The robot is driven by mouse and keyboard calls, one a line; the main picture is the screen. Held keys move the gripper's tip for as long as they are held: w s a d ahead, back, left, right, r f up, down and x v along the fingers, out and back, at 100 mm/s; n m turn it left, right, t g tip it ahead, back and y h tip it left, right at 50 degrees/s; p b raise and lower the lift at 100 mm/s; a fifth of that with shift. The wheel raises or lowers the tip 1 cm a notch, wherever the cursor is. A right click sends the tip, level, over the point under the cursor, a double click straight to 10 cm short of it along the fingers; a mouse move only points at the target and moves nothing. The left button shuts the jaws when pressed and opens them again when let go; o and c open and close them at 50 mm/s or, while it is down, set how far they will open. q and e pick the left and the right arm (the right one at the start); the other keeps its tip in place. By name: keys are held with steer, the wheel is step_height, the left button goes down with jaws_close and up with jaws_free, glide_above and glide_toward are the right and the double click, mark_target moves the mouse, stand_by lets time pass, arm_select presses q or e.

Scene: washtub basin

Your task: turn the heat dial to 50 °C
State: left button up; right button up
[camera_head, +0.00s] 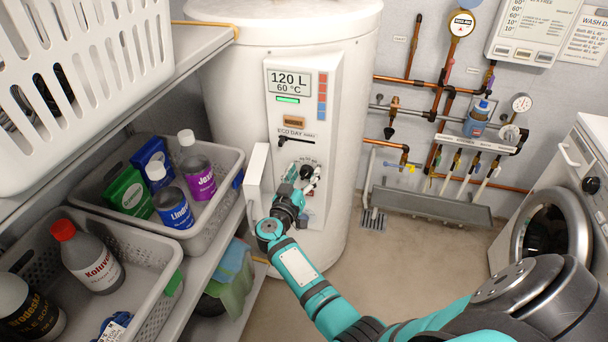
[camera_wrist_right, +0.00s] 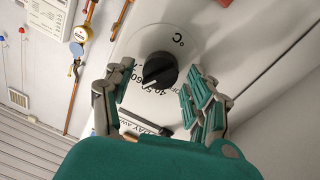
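The heat dial is a round black knob (camera_wrist_right: 160,69) on the white control panel (camera_head: 317,115) of the boiler. A °C mark and numbers including 40, 50 and 60 are printed around it. A pale line shows on the knob's lower side, but I cannot tell exactly which number it points to. It also shows small in the head view (camera_head: 307,172). My right gripper (camera_head: 303,182) is open at the panel. In the right wrist view its fingers (camera_wrist_right: 155,88) stand on either side of the dial, with gaps visible. My left gripper is out of view.
The boiler display (camera_head: 289,82) reads 120 L, 60 °C. A black slider (camera_wrist_right: 145,122) lies beside the dial. Shelf crates (camera_head: 225,158) with bottles stand at left. Copper pipes (camera_head: 430,85) run along the wall, and a washing machine (camera_head: 590,150) stands right. The middle floor is clear.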

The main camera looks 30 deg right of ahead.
steer(key=c, duration=1)
steer(key=shift+r+n+p, duration=0.15)
steer(key=shift+n+p, duration=0.15)
steer(key=shift+p, duration=0.45)
steer(key=n+p, duration=0.2)
steer(key=p, duration=0.2)
steer(key=shift+n, duration=0.3)
steer(key=shift+f+n+p, duration=0.3)
steer(key=shift+n+p, duration=0.9)
steer(key=shift+n, duration=0.2)
steer(key=o, duration=1.1)
steer(key=shift+o, duration=0.4)
